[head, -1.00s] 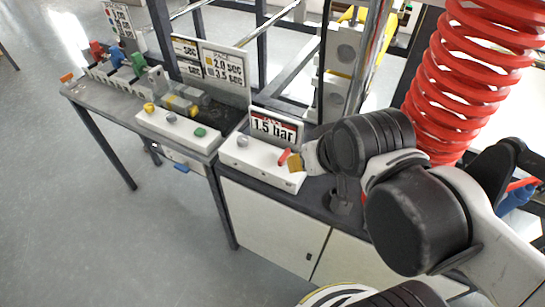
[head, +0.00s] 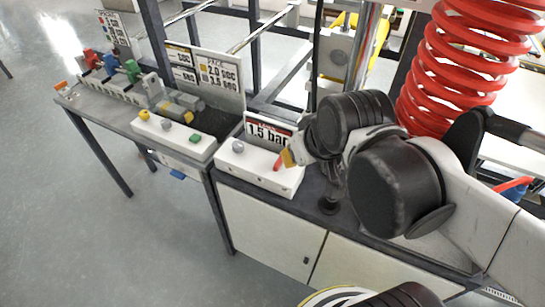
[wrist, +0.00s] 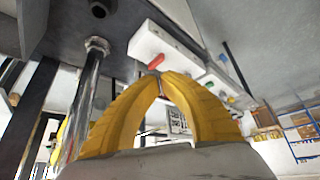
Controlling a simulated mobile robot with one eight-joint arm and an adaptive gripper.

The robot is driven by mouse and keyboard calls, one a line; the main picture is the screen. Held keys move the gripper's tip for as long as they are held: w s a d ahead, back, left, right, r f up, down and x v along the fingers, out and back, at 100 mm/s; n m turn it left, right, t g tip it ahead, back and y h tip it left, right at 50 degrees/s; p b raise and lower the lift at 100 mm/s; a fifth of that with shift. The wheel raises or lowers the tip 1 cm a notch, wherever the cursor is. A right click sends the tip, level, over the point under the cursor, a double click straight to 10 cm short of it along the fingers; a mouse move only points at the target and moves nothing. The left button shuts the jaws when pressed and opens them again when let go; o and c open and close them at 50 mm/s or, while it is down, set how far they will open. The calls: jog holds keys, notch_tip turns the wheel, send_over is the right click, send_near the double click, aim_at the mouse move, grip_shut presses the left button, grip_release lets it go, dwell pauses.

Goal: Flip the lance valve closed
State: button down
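The lance valve's red lever (head: 278,163) sits on a white box (head: 254,170) in front of the "1.5 bar" sign (head: 268,131). In the head view the lever slants, its lower end toward the front of the box. My gripper (head: 287,158) has yellow fingers just right of the lever, very close to it. In the wrist view the fingertips (wrist: 158,74) come together just below the red lever (wrist: 155,62). No object shows between them. Whether they touch the lever I cannot tell.
Left of the valve box is another white box with yellow, grey and green buttons (head: 194,138). Red, blue and green valves stand farther left on the bench. A grey upright post is close to my gripper in the wrist view (wrist: 88,90). A red coiled hose (head: 450,75) hangs at right.

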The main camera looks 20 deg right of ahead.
jog(key=w+a+n+g+y+p, duration=0.15)
jog(key=w+n, duration=0.25)
jog(key=w, duration=0.4)
jog(key=n+g+p, duration=0.2)
jog(key=n, duration=0.2)
send_over(254, 161)
jog(key=s+d, duration=0.3)
jog(key=shift+y, duration=0.35)
notch_tip(254, 161, down, 5)
jog(key=shift+s+d+r, duration=0.1)
jog(key=shift+s+d, duration=0.05)
jog(key=shift+b, duration=0.3)
jog(key=b+x, duration=0.4)
jog(key=x, duration=0.6)
jog(key=shift+f, duration=0.4)
jog(key=s+d, duration=0.1)
jog(key=s+d+b, duration=0.1)
jog(key=s, duration=0.1)
jog(key=shift+d+r, duration=0.3)
jog(key=shift+r, duration=0.05)
